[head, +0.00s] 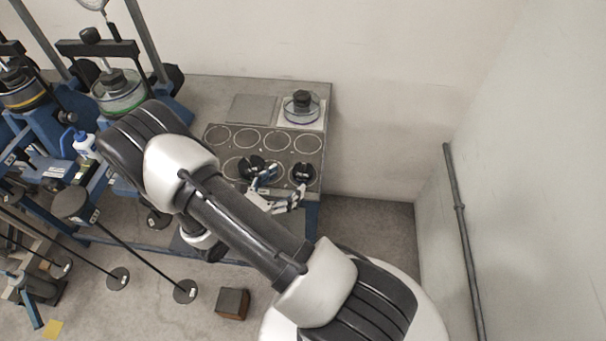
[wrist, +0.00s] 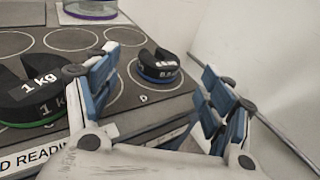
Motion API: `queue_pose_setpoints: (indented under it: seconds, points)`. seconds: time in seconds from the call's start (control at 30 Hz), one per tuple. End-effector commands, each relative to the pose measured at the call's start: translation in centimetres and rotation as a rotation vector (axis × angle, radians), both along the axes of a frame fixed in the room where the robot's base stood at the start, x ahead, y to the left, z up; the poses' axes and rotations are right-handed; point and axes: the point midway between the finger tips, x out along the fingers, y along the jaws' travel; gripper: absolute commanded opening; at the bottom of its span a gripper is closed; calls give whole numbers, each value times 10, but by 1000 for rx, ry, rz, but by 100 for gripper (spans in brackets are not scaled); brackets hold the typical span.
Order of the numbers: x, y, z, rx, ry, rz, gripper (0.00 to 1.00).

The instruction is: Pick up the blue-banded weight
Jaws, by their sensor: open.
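The blue-banded weight (wrist: 160,66) is a black slotted disc with a thin blue band and white lettering. It sits on a marked circle of the dark plate, and in the head view it shows as a small black disc (head: 303,172). My gripper (wrist: 158,76) is open and empty. In the wrist view its blue-padded fingers stand apart, with the weight beyond and between them, not touching. In the head view my gripper (head: 285,186) is over the plate's front edge, just before the weight.
A green-banded 1 kg weight (wrist: 35,95) is left of my gripper, close to the left finger. The plate (head: 280,142) has several empty circles. A clear round dish (head: 301,108) stands at the back. Blue lever frames (head: 125,95) stand left; a wall (head: 520,180) is right.

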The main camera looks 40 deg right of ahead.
Motion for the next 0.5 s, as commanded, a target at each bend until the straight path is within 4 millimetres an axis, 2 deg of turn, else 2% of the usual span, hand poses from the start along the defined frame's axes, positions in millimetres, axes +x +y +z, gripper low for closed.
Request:
queue_pose_setpoints:
  seconds: [0.17,0.4,0.5]
  points:
    - [1,-12,-4,0,-1,-2,75]
    - [4,-46,-12,-1,-1,-3,75]
    - [5,-53,-13,0,-1,-1,75]
